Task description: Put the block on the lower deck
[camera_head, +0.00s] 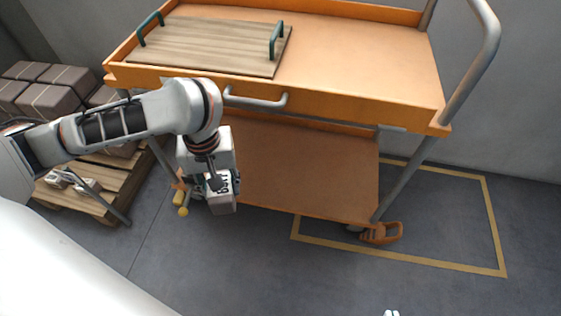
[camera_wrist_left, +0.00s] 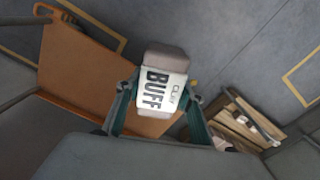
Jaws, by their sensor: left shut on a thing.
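The block (camera_head: 223,203) is a pale grey block with a white label, which reads "CLAY BUFF" in the left wrist view (camera_wrist_left: 163,88). My left gripper (camera_head: 211,190) is shut on it, with one finger on each side. In the head view the block hangs at the left front corner of the orange-brown lower deck (camera_head: 310,170); I cannot tell its exact height above the deck. The deck also shows in the left wrist view (camera_wrist_left: 80,65), behind and left of the block. The deck's left end is hidden by my arm.
The cart's orange upper deck (camera_head: 360,60) overhangs the lower deck and carries a wooden tray (camera_head: 205,42) with green handles. A push handle (camera_head: 485,45) and leg stand at the right. A wooden pallet (camera_head: 90,195) with boxes stands left. The visible lower deck is bare.

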